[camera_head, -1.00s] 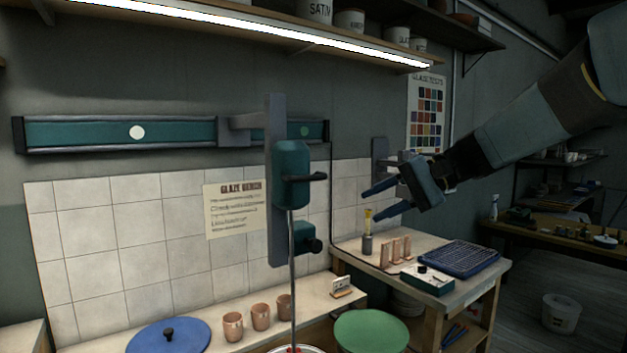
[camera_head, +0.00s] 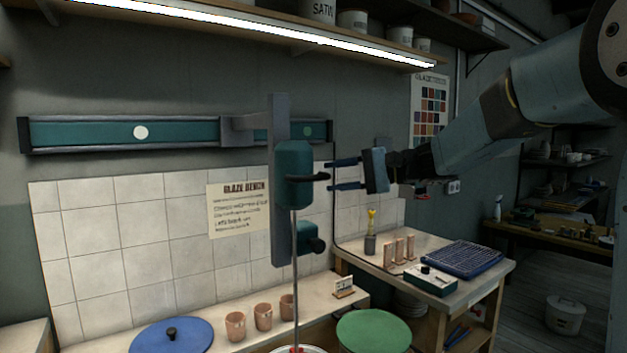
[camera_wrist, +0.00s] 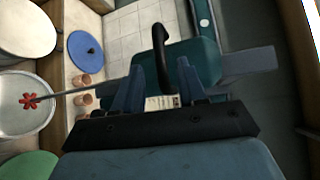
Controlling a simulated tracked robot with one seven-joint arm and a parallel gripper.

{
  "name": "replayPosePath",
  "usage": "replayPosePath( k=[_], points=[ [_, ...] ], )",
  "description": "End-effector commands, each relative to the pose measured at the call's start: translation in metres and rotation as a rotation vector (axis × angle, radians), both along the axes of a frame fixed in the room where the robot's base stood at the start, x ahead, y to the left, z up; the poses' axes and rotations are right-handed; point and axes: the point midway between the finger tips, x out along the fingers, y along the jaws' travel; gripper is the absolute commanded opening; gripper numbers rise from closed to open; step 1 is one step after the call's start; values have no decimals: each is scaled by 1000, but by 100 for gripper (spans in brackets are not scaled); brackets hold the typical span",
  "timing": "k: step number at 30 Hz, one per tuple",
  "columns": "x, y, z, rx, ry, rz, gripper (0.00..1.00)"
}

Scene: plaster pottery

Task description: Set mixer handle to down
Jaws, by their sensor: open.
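The mixer (camera_head: 293,172) has a teal head on a grey vertical column, with a long shaft running down to a bowl. Its black handle (camera_head: 308,178) juts out to the right from the head, roughly level. My gripper (camera_head: 330,175) is open just right of the mixer head, its fingers pointing left at the handle's outer end. In the wrist view the black handle (camera_wrist: 160,55) reaches between the two fingertips of my gripper (camera_wrist: 160,70). Whether either finger touches it I cannot tell. A red stirrer (camera_wrist: 32,101) shows at the shaft's end over the bowl (camera_wrist: 22,118).
A teal wall rail (camera_head: 120,132) carries the mixer. Below are a blue lid (camera_head: 190,335), several copper-coloured cups (camera_head: 263,317) and a green disc (camera_head: 373,331). A side table at right holds a blue rack (camera_head: 462,259). A lit shelf (camera_head: 250,28) runs above.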

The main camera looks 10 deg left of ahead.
Motion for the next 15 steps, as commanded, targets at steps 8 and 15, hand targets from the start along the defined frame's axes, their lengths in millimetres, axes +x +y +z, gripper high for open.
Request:
replayPosePath(
  k=[8,15],
  points=[
    [2,42,-6,0,-1,3,41],
    [4,55,-9,-1,-1,1,41]
  ],
)
